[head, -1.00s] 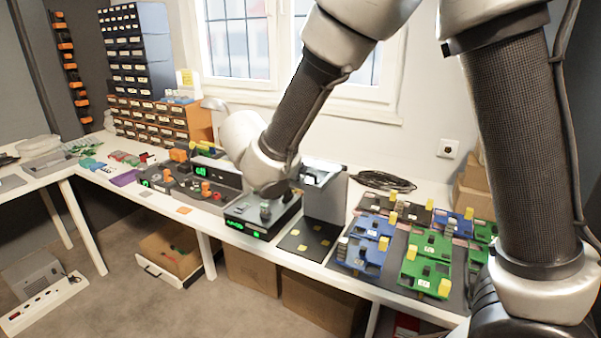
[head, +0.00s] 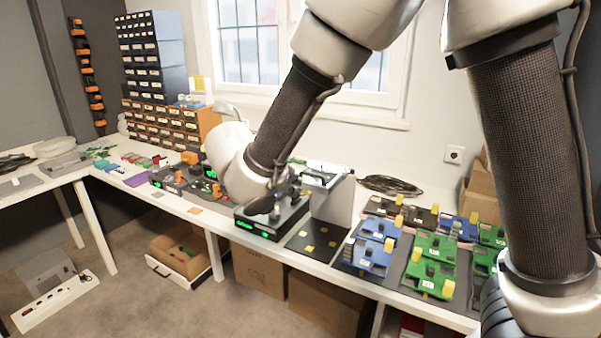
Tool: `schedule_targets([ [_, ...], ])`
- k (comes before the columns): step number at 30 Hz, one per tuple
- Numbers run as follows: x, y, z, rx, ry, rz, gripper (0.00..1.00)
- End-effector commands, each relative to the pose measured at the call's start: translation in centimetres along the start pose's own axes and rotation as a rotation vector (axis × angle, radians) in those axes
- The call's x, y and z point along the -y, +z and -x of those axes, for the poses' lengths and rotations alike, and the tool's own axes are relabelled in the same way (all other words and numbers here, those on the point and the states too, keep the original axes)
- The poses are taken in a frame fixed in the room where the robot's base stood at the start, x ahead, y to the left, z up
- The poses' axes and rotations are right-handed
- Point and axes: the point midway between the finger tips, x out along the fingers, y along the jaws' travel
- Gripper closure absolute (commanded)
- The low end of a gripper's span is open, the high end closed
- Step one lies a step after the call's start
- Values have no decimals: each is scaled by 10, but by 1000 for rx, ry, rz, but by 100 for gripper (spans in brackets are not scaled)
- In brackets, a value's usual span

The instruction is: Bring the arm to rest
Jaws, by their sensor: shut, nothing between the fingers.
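My arm reaches from the upper right down to the left over the workbench (head: 327,262). Its white wrist (head: 232,170) is in front of the devices at the back of the bench. My gripper (head: 284,188) shows only as a dark part at the wrist's lower right, partly hidden by the wrist. It is shut and I see nothing held in it. It appears over or in front of a grey device with a green display (head: 245,225); I cannot tell the gap between them.
Right of the gripper are a grey upright box (head: 333,200), a black mat with yellow squares (head: 318,240), and blue (head: 372,245) and green boards (head: 432,262). Orange-knobbed devices (head: 208,190) stand left. Drawer cabinets (head: 160,120) stand behind.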

Motion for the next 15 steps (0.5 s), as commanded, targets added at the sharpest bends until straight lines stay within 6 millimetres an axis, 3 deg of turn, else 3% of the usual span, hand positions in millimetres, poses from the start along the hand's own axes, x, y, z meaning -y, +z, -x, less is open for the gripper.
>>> schedule_targets([
  [3, 0, 16, 6, 0, -1, 2, 100],
  [8, 0, 25, 9, 0, 0, 41, 100],
  [12, -4, 28, 8, 14, 11, 283, 100],
  [15, -24, 40, 2, 81, 58, 561, 100],
])
